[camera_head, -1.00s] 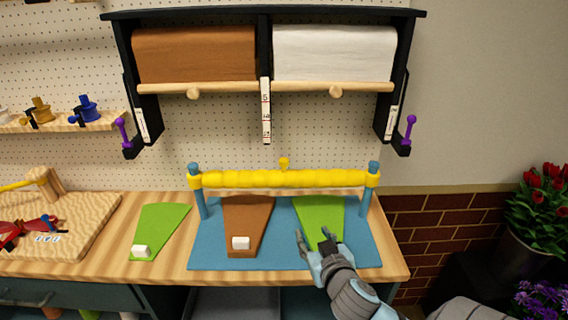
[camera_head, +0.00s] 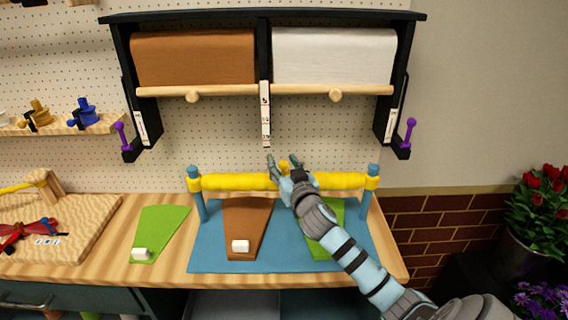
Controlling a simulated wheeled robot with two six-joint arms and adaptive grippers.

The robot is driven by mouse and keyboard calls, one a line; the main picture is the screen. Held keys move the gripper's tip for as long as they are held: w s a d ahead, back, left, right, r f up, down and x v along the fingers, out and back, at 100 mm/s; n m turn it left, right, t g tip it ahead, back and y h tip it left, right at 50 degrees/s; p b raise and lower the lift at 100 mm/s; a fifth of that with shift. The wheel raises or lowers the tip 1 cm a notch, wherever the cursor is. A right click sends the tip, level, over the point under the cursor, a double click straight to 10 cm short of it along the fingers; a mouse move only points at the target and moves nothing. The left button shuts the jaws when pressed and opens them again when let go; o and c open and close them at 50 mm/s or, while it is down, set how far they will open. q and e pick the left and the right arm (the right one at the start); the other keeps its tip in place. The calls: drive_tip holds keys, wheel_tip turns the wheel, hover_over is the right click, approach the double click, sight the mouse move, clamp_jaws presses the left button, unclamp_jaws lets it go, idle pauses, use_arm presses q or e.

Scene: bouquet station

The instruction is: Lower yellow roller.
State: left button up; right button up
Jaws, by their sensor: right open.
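The yellow roller (camera_head: 232,182) spans two blue posts above a blue mat (camera_head: 290,259). It sits raised, near the tops of the posts. A small yellow knob (camera_head: 284,166) stands up at its middle, partly hidden by my gripper. My right gripper (camera_head: 282,161) is open around or just in front of the knob; I cannot tell whether it touches. A brown sheet (camera_head: 246,220) and a green sheet (camera_head: 322,243) lie on the mat under the roller. My arm covers much of the green sheet. My left gripper is not in view.
A black rack with a brown paper roll (camera_head: 195,57) and a white paper roll (camera_head: 334,55) hangs above. Another green sheet (camera_head: 165,225) lies to the left. Red tulips (camera_head: 540,195) stand at the far right.

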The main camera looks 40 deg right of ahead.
drive_tip(key=shift+s, duration=0.1)
clamp_jaws()
wheel_tip(320, 180, down, 10)
drive_tip(key=b, duration=0.8)
drive_tip(key=shift+b, duration=0.3)
unclamp_jaws()
